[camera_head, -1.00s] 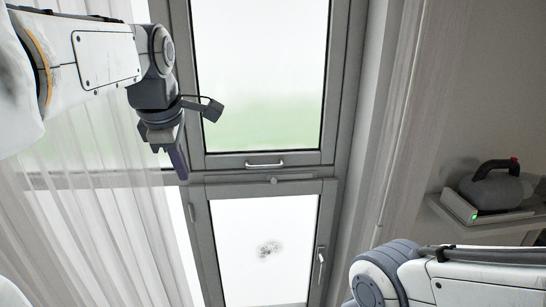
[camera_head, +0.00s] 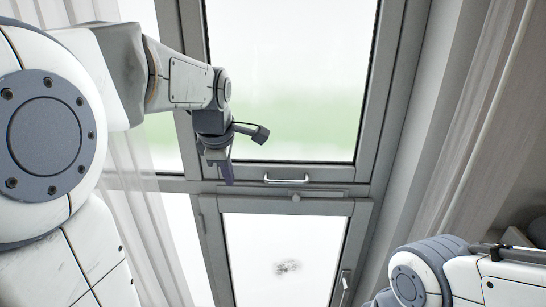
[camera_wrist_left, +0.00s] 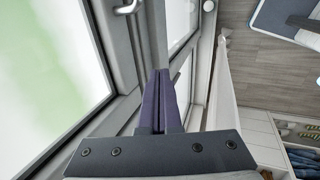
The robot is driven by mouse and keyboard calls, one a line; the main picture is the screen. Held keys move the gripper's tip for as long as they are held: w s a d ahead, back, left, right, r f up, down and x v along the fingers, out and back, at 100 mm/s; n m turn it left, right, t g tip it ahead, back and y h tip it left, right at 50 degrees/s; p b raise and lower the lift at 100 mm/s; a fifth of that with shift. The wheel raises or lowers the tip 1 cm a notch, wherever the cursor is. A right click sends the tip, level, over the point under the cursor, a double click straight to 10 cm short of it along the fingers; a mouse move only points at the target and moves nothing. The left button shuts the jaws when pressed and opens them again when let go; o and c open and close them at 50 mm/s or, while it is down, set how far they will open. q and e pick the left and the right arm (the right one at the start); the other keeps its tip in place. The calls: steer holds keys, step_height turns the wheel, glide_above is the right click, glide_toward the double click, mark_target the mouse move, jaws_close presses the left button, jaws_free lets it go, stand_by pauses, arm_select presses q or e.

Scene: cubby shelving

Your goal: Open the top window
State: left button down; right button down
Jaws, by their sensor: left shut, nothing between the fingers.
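The top window (camera_head: 290,168) has a grey frame around a bright pane, and it looks closed. Its horizontal silver handle (camera_head: 287,180) sits on the bottom rail. My left gripper (camera_head: 226,172) hangs left of the handle, apart from it, in front of the lower left part of the frame. In the left wrist view its dark fingers (camera_wrist_left: 160,100) are together and empty, and the silver handle (camera_wrist_left: 129,7) shows at the upper left. My right arm shows at the lower right of the head view; its gripper is out of frame.
A lower window (camera_head: 283,208) with its own handle (camera_head: 343,285) is below the top one. Sheer curtains (camera_head: 150,235) hang at the left and a curtain (camera_head: 480,125) at the right. The left wrist view shows a wood floor (camera_wrist_left: 262,60) and shelving (camera_wrist_left: 262,140).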

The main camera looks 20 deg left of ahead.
arm_select(q)
steer(key=shift+w+a+f+p, duration=0.2)
steer(key=shift+w+f+p, duration=0.2)
steer(key=shift+w, duration=0.35)
steer(key=shift+w+a+f+p, duration=0.3)
steer(key=shift+w+p, duration=0.25)
steer(key=shift+w, duration=0.25)
steer(key=shift+w+a+f+p, duration=0.15)
steer(key=shift+w+f+p, duration=0.3)
steer(key=shift+w, duration=0.3)
